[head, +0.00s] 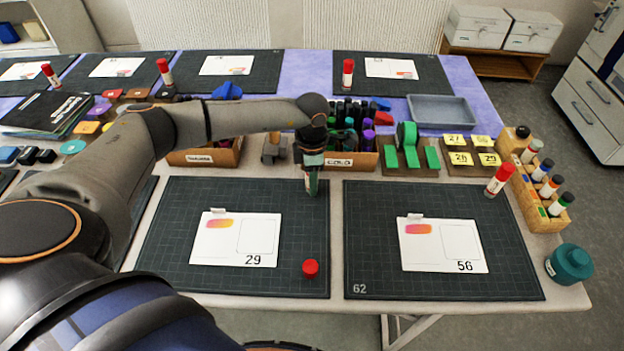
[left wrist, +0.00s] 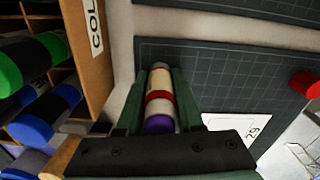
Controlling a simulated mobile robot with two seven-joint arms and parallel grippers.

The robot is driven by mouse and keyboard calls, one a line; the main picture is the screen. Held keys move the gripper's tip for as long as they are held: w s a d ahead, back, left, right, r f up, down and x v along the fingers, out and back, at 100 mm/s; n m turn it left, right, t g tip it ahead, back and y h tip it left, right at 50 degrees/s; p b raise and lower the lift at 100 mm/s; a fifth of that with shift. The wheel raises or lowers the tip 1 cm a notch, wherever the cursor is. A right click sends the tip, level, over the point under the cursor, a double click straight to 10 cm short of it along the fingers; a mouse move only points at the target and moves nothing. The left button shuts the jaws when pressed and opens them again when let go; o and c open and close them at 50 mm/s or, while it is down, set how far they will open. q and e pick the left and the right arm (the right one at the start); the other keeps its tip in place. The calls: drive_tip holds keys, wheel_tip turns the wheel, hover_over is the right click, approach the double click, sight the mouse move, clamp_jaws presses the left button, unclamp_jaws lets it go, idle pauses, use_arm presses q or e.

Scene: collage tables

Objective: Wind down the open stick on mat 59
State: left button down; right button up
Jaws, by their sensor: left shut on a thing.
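My left gripper (head: 313,188) is over the upper right corner of the near left dark mat (head: 170,250). It is shut on a glue stick, which shows between the fingers in the left wrist view (left wrist: 160,100) with a pale top, a red band and a purple end. In the head view the fingers mostly hide the stick. A loose red cap (head: 310,268) lies on the same mat, to the right of a card marked 29 (head: 230,245); the cap also shows in the left wrist view (left wrist: 304,86). My arm hides the mat's lower left corner, and I read no mat number there.
The near right mat (head: 365,270) is marked 62 and bears a card marked 56 (head: 440,250). A teal jar (head: 569,263) is at the table's right edge. Boxes of markers (head: 355,160) stand behind the gripper.

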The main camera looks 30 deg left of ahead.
use_arm(q)
drive_tip(key=n+p, duration=0.1)
drive_tip(key=n, duration=0.2)
drive_tip(key=shift+s+n+p, duration=0.1)
drive_tip(key=shift+n+p, duration=0.25)
drive_tip(key=shift+n, duration=0.65)
drive_tip(key=shift+f+n+p, duration=0.1)
drive_tip(key=shift+n+p, duration=0.2)
drive_tip(key=shift+n, duration=0.8)
drive_tip(key=shift+n+p, duration=0.5)
drive_tip(key=shift+n, duration=0.3)
drive_tip(key=shift+n+p, duration=0.35)
drive_tip(key=shift+n, duration=0.75)
drive_tip(key=shift+n+p, duration=0.55)
drive_tip(key=shift+n, duration=1.15)
drive_tip(key=shift+n+p, duration=1.15)
drive_tip(key=shift+n, duration=0.75)
drive_tip(key=shift+n+p, duration=0.65)
drive_tip(key=shift+n, duration=1.25)
drive_tip(key=n, duration=0.7)
